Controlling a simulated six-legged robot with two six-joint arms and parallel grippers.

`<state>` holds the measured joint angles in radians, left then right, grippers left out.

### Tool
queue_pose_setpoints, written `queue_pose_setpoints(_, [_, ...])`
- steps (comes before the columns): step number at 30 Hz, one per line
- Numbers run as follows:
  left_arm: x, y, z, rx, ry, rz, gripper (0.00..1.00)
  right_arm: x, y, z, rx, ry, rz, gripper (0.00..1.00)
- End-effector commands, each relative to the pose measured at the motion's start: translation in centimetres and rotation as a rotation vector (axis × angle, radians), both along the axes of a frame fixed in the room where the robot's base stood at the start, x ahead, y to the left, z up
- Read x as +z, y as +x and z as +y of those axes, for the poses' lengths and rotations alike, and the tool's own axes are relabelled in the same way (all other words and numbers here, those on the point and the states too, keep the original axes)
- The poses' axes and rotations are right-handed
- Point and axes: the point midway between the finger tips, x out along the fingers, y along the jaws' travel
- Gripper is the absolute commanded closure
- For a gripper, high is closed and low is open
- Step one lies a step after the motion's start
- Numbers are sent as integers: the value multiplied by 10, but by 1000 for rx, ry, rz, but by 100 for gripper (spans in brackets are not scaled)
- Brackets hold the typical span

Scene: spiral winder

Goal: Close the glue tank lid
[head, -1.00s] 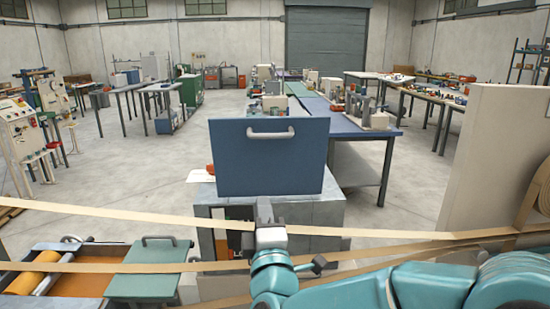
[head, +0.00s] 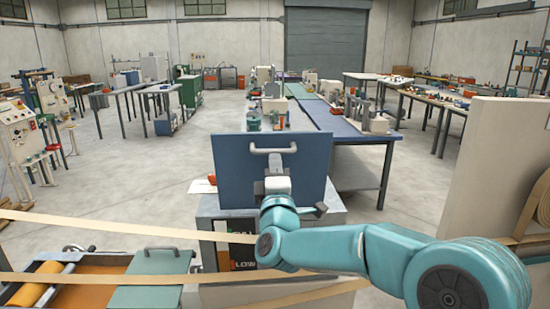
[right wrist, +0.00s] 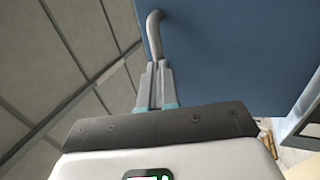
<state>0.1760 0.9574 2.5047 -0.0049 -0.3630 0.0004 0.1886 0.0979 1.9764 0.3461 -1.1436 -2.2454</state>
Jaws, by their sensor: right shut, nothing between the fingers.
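The blue glue tank lid (head: 232,175) stands upright and open at the top of the grey tank (head: 212,218). A pale bar handle (head: 259,151) is fixed near its upper edge. The tank's front has a level window with lettering, partly hidden by my right arm. My right gripper (head: 275,172) is in front of the lid, just below the handle. In the right wrist view its fingers (right wrist: 156,66) are shut and empty, with their tips close to one end of the handle (right wrist: 154,32). I cannot tell whether they touch it. My left gripper is out of view.
Pale paper strips (head: 120,228) run across in front of the tank. A teal cover (head: 150,285) and an orange tray with a roller lie at the lower left. A cream panel (head: 490,160) stands at the right. Work tables (head: 345,130) stand behind the lid.

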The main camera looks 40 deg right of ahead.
Motion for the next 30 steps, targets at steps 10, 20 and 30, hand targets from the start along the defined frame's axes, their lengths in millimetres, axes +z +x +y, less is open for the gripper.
queue_pose_setpoints(10, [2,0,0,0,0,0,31,2,6,-5,0,0,0,100])
queue_pose_setpoints(20, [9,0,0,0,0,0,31,6,8,-7,0,8,10,100])
queue_pose_setpoints(30, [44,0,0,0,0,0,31,18,21,-19,-2,58,71,100])
